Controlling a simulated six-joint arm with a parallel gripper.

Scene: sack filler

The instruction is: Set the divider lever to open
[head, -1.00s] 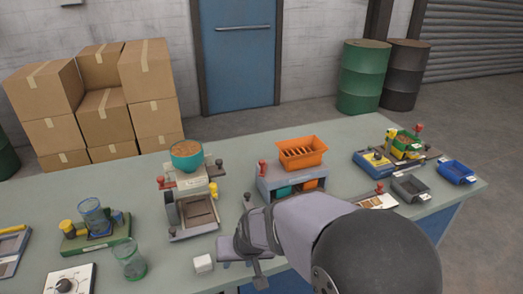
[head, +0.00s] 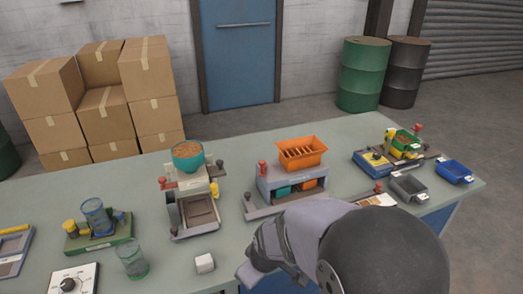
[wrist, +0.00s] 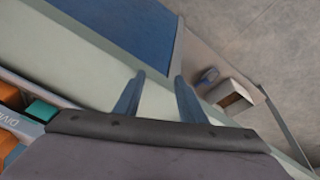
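The divider (head: 291,184) is a grey-blue unit at the middle of the table, with an orange slotted hopper (head: 301,152) on top and a teal and an orange bin inside. A red-knobbed lever (head: 262,166) stands upright at its left side; its setting is too small to read. Part of the divider's lettered front (wrist: 22,128) shows at the left of the wrist view. My gripper (wrist: 160,76) is open and empty in the wrist view, its two blue-grey fingers apart.
The sack-filler unit with a teal bowl (head: 187,156) stands left of the divider. Grey and blue trays (head: 455,171) are at the right. The table behind the divider is clear.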

